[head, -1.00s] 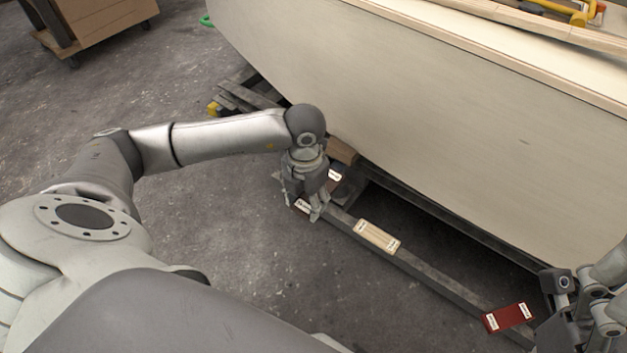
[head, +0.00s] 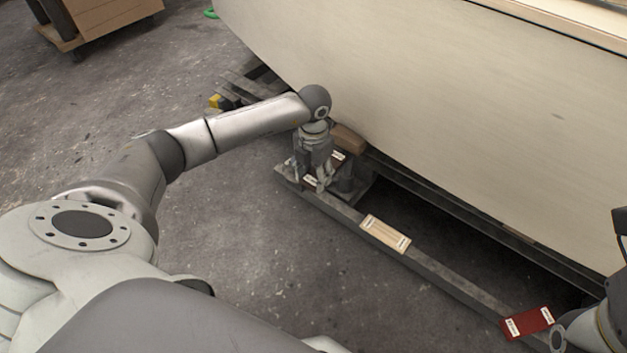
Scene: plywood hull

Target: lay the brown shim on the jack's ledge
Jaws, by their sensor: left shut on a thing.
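The brown shim (head: 336,162) is dark, with white labels at its ends. My left gripper (head: 322,187) points down and is shut on it, partly hiding it. The shim is above the far end of the grey beam, beside the jack (head: 352,181) under the hull. The jack is mostly hidden by the gripper, and I cannot tell whether the shim touches its ledge. Part of my right arm shows at the lower right edge; its gripper (head: 558,340) is cut off, its jaws unclear.
A pale wooden shim (head: 386,234) and a red shim (head: 527,322) lie along the grey beam (head: 440,273). A brown wood block (head: 347,138) sits against the pale hull (head: 430,110) behind the gripper. Open concrete floor lies left of the beam.

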